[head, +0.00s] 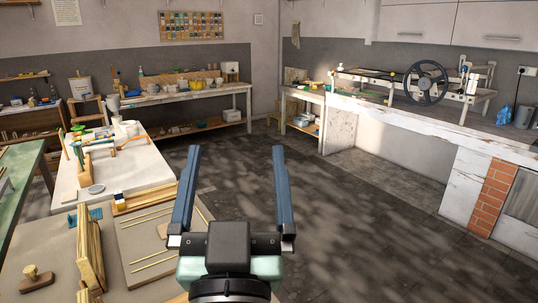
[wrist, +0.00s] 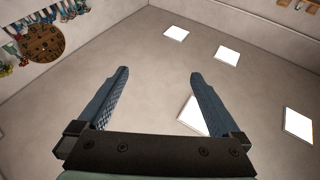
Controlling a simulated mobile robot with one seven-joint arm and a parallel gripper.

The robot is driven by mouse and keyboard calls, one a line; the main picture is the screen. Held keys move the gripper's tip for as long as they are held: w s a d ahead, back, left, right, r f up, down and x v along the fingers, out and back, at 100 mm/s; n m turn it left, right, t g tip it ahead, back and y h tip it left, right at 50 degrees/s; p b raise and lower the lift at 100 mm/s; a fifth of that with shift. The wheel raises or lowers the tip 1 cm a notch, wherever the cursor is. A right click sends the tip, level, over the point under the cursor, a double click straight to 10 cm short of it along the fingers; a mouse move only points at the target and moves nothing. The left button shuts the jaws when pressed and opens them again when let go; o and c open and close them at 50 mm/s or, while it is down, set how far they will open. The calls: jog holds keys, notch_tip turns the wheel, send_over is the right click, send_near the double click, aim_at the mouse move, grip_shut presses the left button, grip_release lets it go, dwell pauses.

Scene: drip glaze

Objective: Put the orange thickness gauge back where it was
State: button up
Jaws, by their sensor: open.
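My gripper (head: 236,152) is open and empty, raised in front of me in the head view, with its two blue fingers pointing up and apart. In the wrist view my gripper (wrist: 160,73) also has nothing between its fingers. Small items on the far benches are too small to tell apart.
A white-topped table (head: 125,165) with tools stands at the left, and a board with wooden strips (head: 150,240) lies nearer. A back bench (head: 190,92) holds pots. A counter (head: 420,116) with a black wheel (head: 426,83) is at the right. Open floor (head: 330,220) lies between.

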jog(key=s+d+r+t, duration=0.2)
jog(key=s+r, duration=0.1)
jog(key=r, duration=0.5)
jog(key=s+d+r+t+h, duration=0.1)
jog(key=s+r, duration=0.3)
jog(key=r, duration=0.4)
jog(key=shift+s+d+r+t, duration=0.25)
jog(key=shift+d+t, duration=0.1)
jog(key=shift+t, duration=0.35)
jog(key=shift+r, duration=0.1)
